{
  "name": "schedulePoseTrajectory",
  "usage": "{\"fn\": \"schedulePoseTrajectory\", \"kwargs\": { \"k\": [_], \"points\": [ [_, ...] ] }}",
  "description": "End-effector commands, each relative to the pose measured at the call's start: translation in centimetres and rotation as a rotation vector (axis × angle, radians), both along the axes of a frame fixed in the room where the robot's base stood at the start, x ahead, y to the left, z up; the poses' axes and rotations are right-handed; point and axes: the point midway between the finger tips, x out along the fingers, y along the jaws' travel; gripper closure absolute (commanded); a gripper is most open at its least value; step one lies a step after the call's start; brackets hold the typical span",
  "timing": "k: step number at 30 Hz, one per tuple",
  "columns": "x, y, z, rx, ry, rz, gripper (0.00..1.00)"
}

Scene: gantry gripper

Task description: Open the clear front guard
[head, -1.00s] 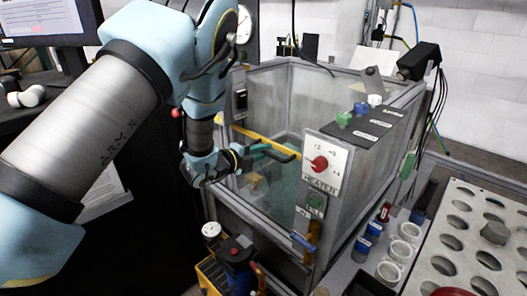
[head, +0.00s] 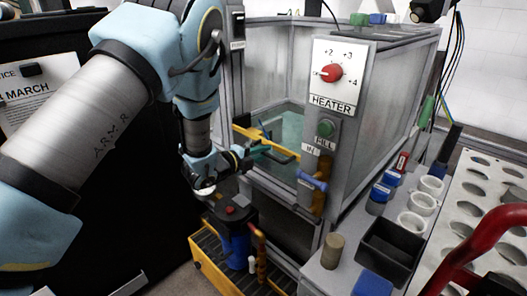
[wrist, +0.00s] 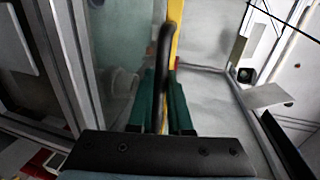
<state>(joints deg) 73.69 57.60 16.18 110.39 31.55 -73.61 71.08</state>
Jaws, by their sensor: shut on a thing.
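The clear front guard has a yellow top edge (head: 243,131) and a black bar handle (head: 287,159). The edge sits low in the front opening of the grey-framed enclosure (head: 355,150), below the level of the heater knob. My gripper (head: 266,152) has its green fingers shut on the handle. In the wrist view, the handle (wrist: 167,60) runs up between the green fingers (wrist: 162,105), beside the yellow edge (wrist: 174,38). My wrist hides part of the guard's left side, and its lower part is hard to make out.
The heater panel (head: 344,54) with a red knob stands right of the opening, above a green button (head: 325,128) and blue valve handle (head: 312,180). A pump (head: 236,215) in a yellow tray (head: 212,262) stands below my gripper. Cups and a black bin (head: 391,250) fill the right bench.

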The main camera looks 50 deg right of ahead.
Motion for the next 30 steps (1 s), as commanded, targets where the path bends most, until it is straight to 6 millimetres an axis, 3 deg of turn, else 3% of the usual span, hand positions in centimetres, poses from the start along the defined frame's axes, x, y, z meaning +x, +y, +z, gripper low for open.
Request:
{"fn": "schedulePoseTrajectory", "kwargs": {
  "k": [1,6,19,20,21,27,30],
  "points": [
    [0.04,0.1,-1.12,0.003,0.001,0.001,1.0],
    [0.06,0.09,-1.92,0.003,0.001,0.001,1.0],
    [0.06,0.09,-1.99,0.003,0.001,0.001,1.0],
    [0.07,0.09,-1.99,0.002,0.0,0.002,0.82],
    [0.07,0.09,-1.98,0.002,0.0,0.002,0.77],
    [0.04,0.04,-1.92,0.001,0.0,0.001,0.55],
    [0.03,0.03,-1.9,0.0,0.0,0.001,0.53]
  ]
}}
